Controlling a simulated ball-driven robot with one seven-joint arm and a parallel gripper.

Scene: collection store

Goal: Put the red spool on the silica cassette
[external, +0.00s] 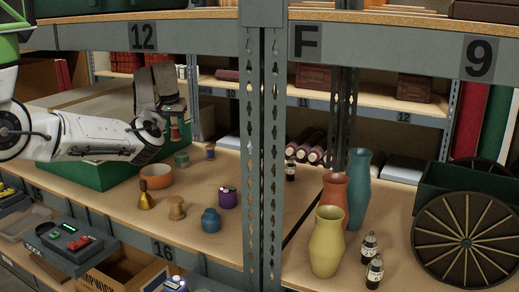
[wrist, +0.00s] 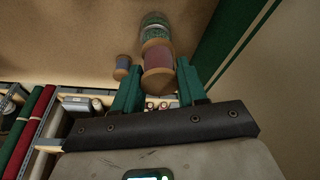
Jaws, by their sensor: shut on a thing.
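The red spool (wrist: 158,68), with pale wooden ends, is held between the green fingertips of my gripper (wrist: 158,90) in the wrist view. In the external view my gripper (external: 174,122) points down over the shelf, with the red spool (external: 174,133) small at its tips. A small round green container (external: 182,159), which looks like the silica cassette, stands on the shelf just below and slightly right of the spool. In the wrist view this green-banded container (wrist: 154,26) shows just beyond the spool, partly hidden by it. I cannot tell the gap between them.
A blue spool (external: 210,151) stands close on the right. A green box (external: 92,172) lies left, under my arm. A perforated post (external: 263,150) rises right.

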